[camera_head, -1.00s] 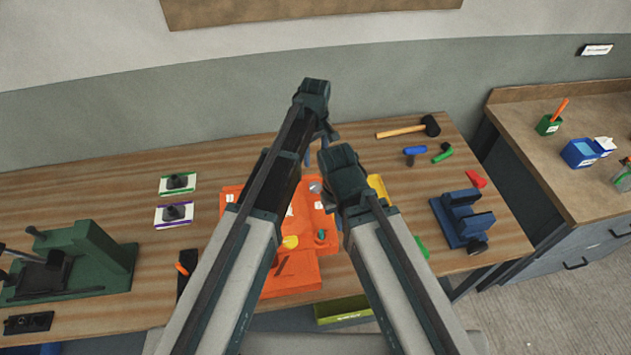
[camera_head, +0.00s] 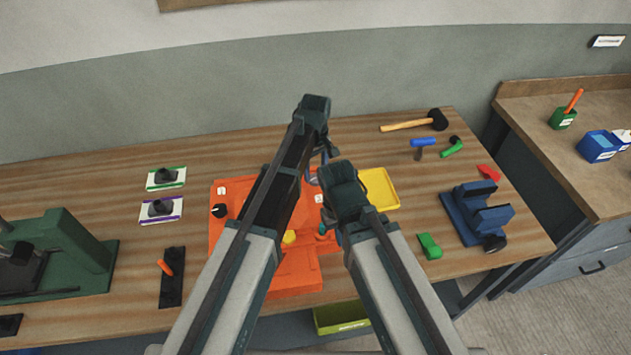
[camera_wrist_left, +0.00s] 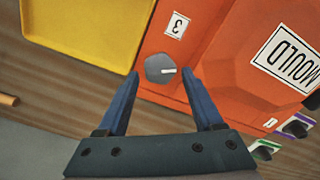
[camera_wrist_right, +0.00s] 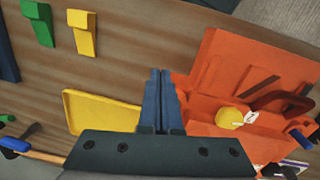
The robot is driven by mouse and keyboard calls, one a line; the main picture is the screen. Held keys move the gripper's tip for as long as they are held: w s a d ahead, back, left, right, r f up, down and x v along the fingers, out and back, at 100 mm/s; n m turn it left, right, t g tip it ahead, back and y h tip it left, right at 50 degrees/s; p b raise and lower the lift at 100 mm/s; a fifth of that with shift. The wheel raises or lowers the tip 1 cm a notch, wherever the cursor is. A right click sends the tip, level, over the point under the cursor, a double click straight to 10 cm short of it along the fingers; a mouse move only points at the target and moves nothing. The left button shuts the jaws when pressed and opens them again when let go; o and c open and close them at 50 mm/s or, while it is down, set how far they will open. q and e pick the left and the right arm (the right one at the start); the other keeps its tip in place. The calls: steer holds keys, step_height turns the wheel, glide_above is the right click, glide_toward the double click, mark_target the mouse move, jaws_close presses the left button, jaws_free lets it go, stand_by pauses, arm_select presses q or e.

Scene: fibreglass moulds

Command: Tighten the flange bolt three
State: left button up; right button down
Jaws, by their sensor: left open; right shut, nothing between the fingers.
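The orange mould (camera_head: 224,232) lies on the bench, partly hidden behind my arms. Its flange bolt three (camera_wrist_left: 158,69) has a grey head with a white mark, beside the "3" label (camera_wrist_left: 177,25). In the head view the bolt (camera_head: 312,181) shows between my two arms. My left gripper (camera_wrist_left: 162,72) is open, with its blue fingertips to either side of the bolt in its wrist view; I cannot tell whether they reach its height. My right gripper (camera_wrist_right: 160,72) is shut and empty, over the bench at the mould's edge near the yellow tray (camera_wrist_right: 85,127).
A yellow knob (camera_wrist_right: 230,118) stands on the mould. A mallet (camera_head: 408,125), a blue-handled tool (camera_head: 423,143) and a blue vice (camera_head: 470,220) are on the right. A black bolt (camera_head: 219,210) stands at the mould's left. The bench between the mould and labelled cards (camera_head: 160,210) is clear.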

arm_select(q)
steer(key=shift+f+b, duration=0.4)
steer(key=shift+f, duration=0.45)
arm_select(e)
steer(key=shift+f, duration=0.8)
arm_select(q)
jaws_close()
steer(key=shift+m, duration=2.3)
jaws_free()
